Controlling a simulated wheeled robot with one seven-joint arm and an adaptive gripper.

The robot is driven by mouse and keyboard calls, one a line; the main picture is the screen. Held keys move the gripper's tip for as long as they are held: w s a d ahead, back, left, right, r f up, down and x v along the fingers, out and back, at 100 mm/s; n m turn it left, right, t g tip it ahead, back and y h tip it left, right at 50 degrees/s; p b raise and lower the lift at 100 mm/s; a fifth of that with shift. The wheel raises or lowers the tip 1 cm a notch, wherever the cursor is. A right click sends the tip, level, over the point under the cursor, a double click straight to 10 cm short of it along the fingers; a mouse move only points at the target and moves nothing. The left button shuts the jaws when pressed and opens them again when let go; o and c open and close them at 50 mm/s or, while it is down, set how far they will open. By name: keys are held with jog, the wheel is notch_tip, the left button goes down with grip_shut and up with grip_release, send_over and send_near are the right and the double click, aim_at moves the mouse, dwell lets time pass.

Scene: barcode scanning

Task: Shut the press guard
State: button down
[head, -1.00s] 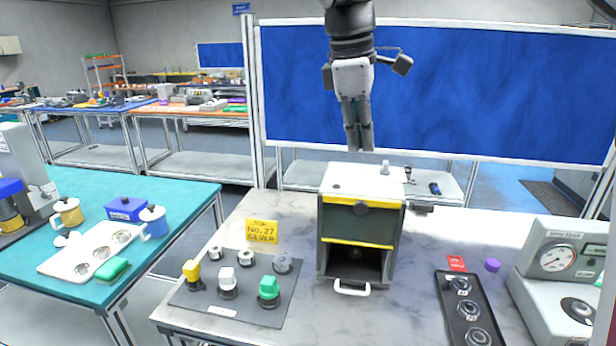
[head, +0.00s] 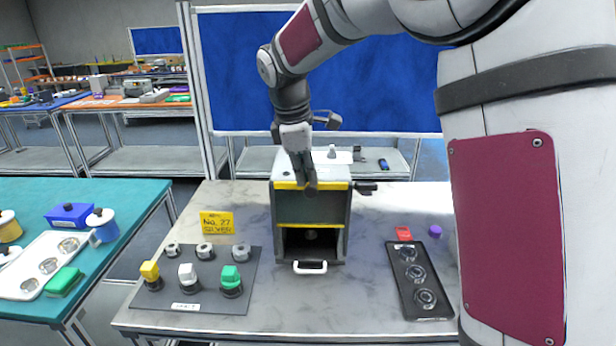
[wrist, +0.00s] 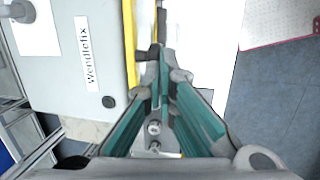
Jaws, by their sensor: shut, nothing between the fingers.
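The press (head: 283,228) is a grey box on the marbled bench. Its guard (head: 310,209) is a dark green front panel with a yellow lower edge. The guard is raised, and a dark opening shows below it. A white handle (head: 310,268) sticks out at the foot of the opening. My gripper (head: 311,188) is shut and empty, pointing down at the upper front edge of the press. In the wrist view my gripper (wrist: 164,72) is beside the yellow strip, close to a dark knob (wrist: 153,52); I cannot tell whether they touch. The press top (wrist: 65,50) reads "Wendlefix".
A dark mat (head: 215,296) with several coloured and metal pieces lies left of the press. A yellow sign (head: 217,223) stands behind it. A black tray (head: 431,303) with round dials lies to the right. My arm covers the far right.

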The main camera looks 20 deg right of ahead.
aim_at(307, 221)
jog(key=shift+d+f, duration=0.15)
jog(key=shift+f, duration=0.5)
jog(key=x, duration=0.3)
jog(key=a+b+x, duration=0.1)
jog(key=x, duration=0.3)
jog(key=s+a+b+x, duration=0.1)
jog(key=x, duration=0.3)
jog(key=shift+a+f, duration=0.15)
jog(key=shift+f, duration=0.2)
jog(key=shift+s+f, duration=0.15)
jog(key=shift+f, duration=0.2)
jog(key=shift+s, duration=0.1)
